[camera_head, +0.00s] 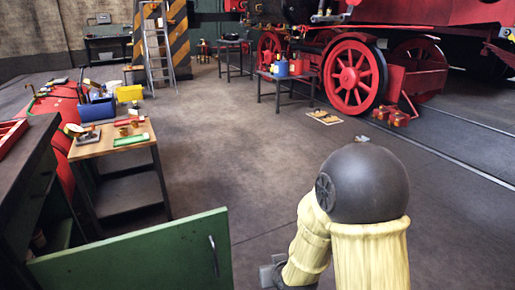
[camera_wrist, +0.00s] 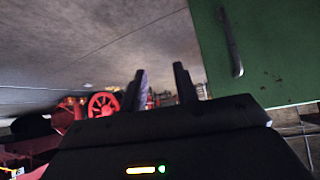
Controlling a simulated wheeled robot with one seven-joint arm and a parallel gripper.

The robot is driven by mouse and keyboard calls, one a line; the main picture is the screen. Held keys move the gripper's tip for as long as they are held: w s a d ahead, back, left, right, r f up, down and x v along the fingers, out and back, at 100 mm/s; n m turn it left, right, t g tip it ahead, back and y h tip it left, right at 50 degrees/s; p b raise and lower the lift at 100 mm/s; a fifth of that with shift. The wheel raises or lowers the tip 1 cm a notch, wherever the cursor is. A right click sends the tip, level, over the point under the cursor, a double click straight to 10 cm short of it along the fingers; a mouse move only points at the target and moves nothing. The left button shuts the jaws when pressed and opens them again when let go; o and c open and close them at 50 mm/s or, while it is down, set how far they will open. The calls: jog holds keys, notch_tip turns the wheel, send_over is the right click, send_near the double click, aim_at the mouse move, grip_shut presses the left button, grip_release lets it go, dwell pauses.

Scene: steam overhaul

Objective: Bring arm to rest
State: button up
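My arm (camera_head: 370,255), in a yellow cover with a dark round joint, stands at the lower right of the head view. It is bent, and its far end drops out at the bottom edge. In the wrist view my gripper (camera_wrist: 161,88) has its two dark fingers apart with nothing seen between them. The open green cabinet door (camera_head: 140,255) is left of my arm in the head view. In the wrist view the green door (camera_wrist: 275,50) with its bar handle is right of the fingers. I cannot tell how far the gripper is from it.
A small table (camera_head: 108,141) with parts stands at the left, beside a dark workbench (camera_head: 22,165). A red locomotive wheel (camera_head: 355,77) and a low table (camera_head: 287,80) are at the back. The middle floor (camera_head: 245,145) is clear.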

jog(key=s+d+r+m+g+h+p, duration=0.25)
jog(key=s+d+r+g, duration=0.45)
jog(key=s+d, duration=0.5)
notch_tip(320, 180, up, 39)
jog(key=s+a+p, duration=0.1)
jog(key=p, duration=3.6)
jog(key=shift+s+a+r+t+p, duration=0.15)
jog(key=shift+s+r+t+p, duration=0.05)
jog(key=shift+s+t+p, duration=0.2)
